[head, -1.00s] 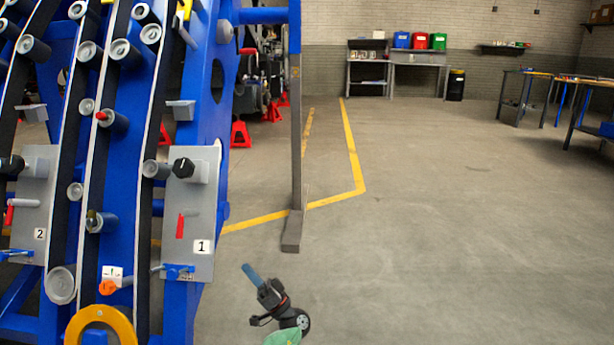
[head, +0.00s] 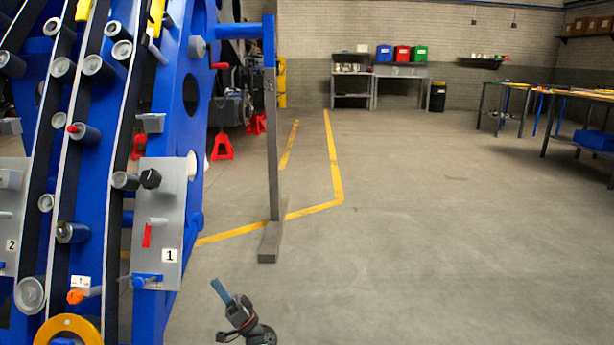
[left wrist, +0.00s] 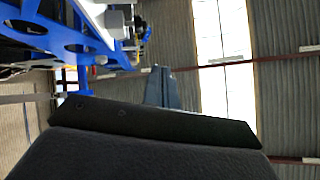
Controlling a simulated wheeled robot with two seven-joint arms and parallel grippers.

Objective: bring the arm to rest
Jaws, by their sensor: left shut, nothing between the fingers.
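My left gripper (head: 219,291) shows at the bottom of the head view, right of the blue chassis, over bare floor. Its blue fingers are together with nothing between them and point up and left. In the left wrist view the shut fingers (left wrist: 163,88) stick up past the dark gripper body, toward the roof. The gripper touches nothing that I can see. My right gripper is in neither view.
The blue harvester chassis (head: 183,180) with belts and rollers fills the left side. Panel 1 (head: 157,222) faces me. A grey post (head: 272,150) stands on the floor beside it. Workbenches (head: 580,95) are at the far right. The middle floor is clear.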

